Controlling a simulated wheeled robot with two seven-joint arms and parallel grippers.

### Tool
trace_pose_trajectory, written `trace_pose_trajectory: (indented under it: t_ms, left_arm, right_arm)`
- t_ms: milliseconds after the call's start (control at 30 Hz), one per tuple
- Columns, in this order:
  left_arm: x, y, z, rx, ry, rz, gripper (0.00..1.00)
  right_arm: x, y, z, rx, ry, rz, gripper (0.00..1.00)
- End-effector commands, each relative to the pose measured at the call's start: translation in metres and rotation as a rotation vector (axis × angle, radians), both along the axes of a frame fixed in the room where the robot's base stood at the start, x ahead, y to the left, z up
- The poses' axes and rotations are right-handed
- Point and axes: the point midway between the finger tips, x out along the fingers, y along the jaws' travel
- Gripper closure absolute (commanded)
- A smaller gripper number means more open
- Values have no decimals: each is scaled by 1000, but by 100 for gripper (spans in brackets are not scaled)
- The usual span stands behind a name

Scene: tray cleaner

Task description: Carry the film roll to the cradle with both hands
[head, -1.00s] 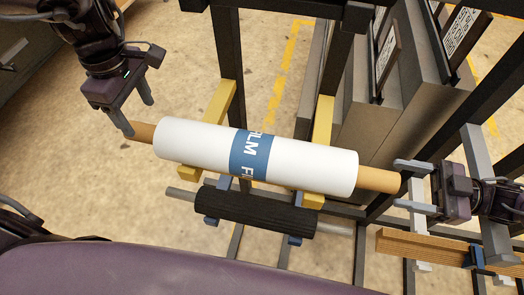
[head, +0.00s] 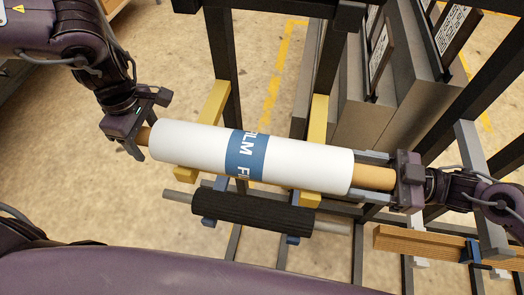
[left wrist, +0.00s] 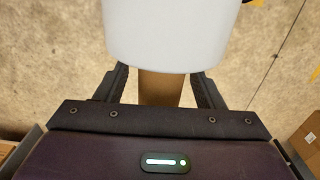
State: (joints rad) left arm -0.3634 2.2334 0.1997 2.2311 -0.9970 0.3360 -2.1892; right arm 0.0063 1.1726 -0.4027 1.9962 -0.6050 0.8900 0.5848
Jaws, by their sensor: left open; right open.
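The film roll (head: 195,150) is a white cylinder with a blue printed band and a brown core sticking out at both ends. It lies across two yellow supports (head: 317,118) in the head view. My left gripper (head: 142,140) is at the roll's left end, open, with its fingers on either side of the core (left wrist: 160,88), as the left wrist view shows. My right gripper (head: 375,176) is open at the right end, its fingers on either side of the right core end (head: 372,177). I cannot tell which frame part is the cradle.
A black roller (head: 250,213) on a metal shaft sits just below the film roll. Dark frame posts (head: 227,70) stand behind it. Grey boxes (head: 365,95) stand at the back right. A wooden bar (head: 420,243) lies at the lower right.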

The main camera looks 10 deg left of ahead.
Motion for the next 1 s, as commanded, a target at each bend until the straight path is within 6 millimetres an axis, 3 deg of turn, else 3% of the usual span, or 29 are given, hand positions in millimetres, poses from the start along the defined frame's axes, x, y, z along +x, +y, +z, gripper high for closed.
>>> trace_pose_trajectory:
  t_ms: [167, 633, 1000]
  left_arm:
    - [0, 0, 0, 0, 0, 0, 39]
    - [0, 0, 0, 0, 0, 0, 100]
    - [0, 0, 0, 0, 0, 0, 100]
  right_arm:
    - [0, 0, 0, 0, 0, 0, 38]
    - [0, -1, 0, -1, 1, 0, 100]
    - [0, -1, 0, -1, 1, 0, 100]
